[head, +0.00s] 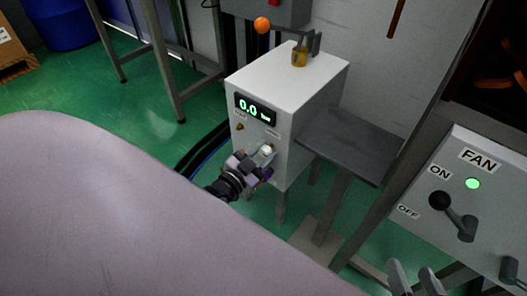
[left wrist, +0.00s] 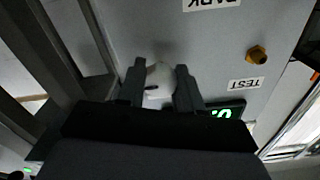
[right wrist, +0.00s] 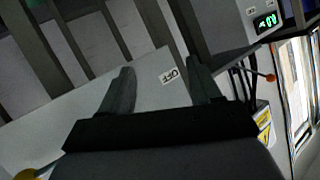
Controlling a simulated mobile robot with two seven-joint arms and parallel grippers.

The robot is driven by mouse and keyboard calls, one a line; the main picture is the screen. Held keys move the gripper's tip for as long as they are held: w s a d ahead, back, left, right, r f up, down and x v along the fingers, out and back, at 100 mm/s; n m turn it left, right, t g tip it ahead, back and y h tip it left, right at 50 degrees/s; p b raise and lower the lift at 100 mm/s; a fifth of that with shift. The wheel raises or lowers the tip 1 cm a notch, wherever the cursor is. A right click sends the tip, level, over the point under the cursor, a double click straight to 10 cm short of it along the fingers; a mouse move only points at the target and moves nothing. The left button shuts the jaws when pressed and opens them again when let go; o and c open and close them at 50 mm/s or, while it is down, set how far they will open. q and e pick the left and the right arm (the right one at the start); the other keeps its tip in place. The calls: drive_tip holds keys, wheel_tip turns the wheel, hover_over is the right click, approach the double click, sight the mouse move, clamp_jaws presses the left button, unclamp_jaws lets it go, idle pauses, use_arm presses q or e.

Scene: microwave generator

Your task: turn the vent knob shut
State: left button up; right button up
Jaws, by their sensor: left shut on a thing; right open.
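The grey-white box (head: 285,90) stands on legs with a lit display (head: 255,109) reading 0.0 bar. My left gripper (head: 264,160) is at its front face, below the display. In the left wrist view its fingers (left wrist: 159,92) are shut on a white knob (left wrist: 158,78), which also shows in the head view (head: 267,150). The knob has a dark mark; no vent label on it can be read. My right gripper (head: 415,279) is open and empty; in the right wrist view its fingers (right wrist: 160,90) are apart in front of a sloped panel.
A brass fitting (left wrist: 257,54) sits near the TEST label (left wrist: 246,85). A grey shelf (head: 352,143) juts out right of the box. The FAN panel (head: 420,185), with a black-knobbed lever (head: 439,200) and lit green lamp (head: 473,183), is at the right. An orange ball (head: 262,25) is behind the box.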

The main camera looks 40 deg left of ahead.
sight(263, 154)
use_arm(q)
drive_tip(key=o, duration=1)
drive_tip(key=shift+f, duration=0.15)
drive_tip(key=shift+o, duration=0.2)
use_arm(e)
drive_tip(key=shift+r, duration=0.1)
use_arm(q)
drive_tip(key=shift+s, duration=0.15)
use_arm(e)
drive_tip(key=shift+r, duration=0.15)
use_arm(q)
drive_tip(key=shift+s, duration=0.3)
drive_tip(key=s, duration=0.1)
drive_tip(key=s+p, duration=0.1)
drive_tip(key=s, duration=0.1)
drive_tip(key=s+p, duration=0.1)
drive_tip(key=shift+s+a, duration=0.25)
drive_tip(key=shift+s, duration=0.95)
use_arm(e)
drive_tip(key=shift+s+d+h, duration=0.2)
drive_tip(key=shift+d+h, duration=0.05)
drive_tip(key=shift+d, duration=0.2)
drive_tip(key=shift+s+d+h, duration=0.2)
drive_tip(key=shift+d+h, duration=0.05)
drive_tip(key=shift+d, duration=0.2)
